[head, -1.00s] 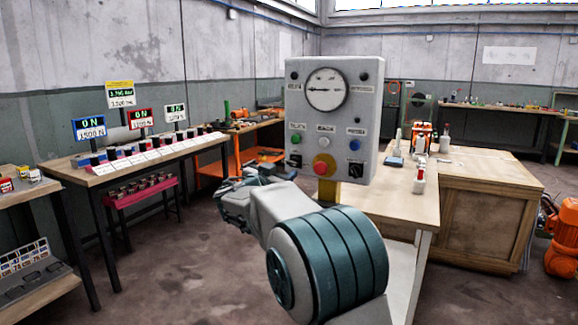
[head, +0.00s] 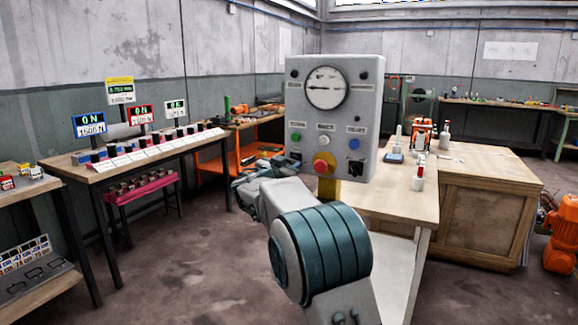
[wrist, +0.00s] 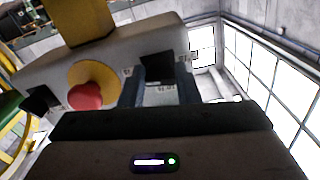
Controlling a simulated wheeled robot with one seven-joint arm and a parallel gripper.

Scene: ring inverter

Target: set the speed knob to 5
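The grey control box (head: 334,105) stands on a yellow post and carries a round gauge, coloured buttons, a red mushroom button (head: 321,166) on yellow, and dark knobs at its lower left (head: 295,157) and lower right (head: 355,168). The labels are too small to read, so I cannot tell which knob is for speed. In the wrist view the box is upside down, and my gripper (wrist: 160,90) has its two fingers apart beside the red button (wrist: 86,96). A dark square knob plate (wrist: 157,67) shows between and beyond the fingertips. Contact is unclear.
My arm fills the space in front of the box. A wooden bench (head: 400,196) with bottles and tools is behind it to the right. A table with lit displays (head: 150,162) stands at left. The floor between is clear.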

